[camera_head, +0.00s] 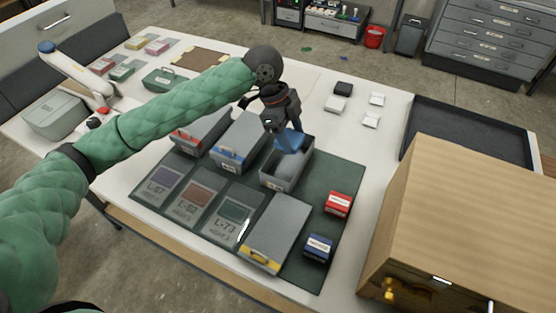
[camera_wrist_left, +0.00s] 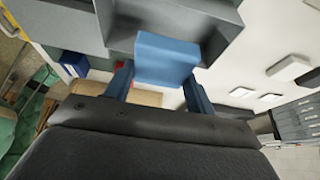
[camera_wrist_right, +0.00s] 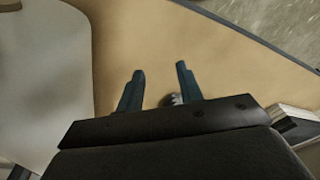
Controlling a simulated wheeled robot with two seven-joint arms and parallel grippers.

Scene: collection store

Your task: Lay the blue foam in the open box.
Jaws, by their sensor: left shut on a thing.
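The blue foam (camera_head: 291,143) is a small block held by my left gripper (camera_head: 284,124). It hangs at the far end of the open grey box (camera_head: 282,185), which stands on the dark green mat. I cannot tell whether its lower edge is below the rim. In the left wrist view the foam (camera_wrist_left: 166,60) sits between the fingers, overlapping the wall of the box (camera_wrist_left: 205,22). The visible box floor is bare grey. My right gripper (camera_wrist_right: 160,82) shows only in its wrist view, fingers apart and empty, over a tan surface.
Lidded boxes with red (camera_head: 203,130), blue (camera_head: 238,140) and yellow (camera_head: 277,232) fronts stand around the open box. Small red (camera_head: 338,203) and blue (camera_head: 319,246) boxes lie at right. A wooden cabinet (camera_head: 475,210) stands at the right.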

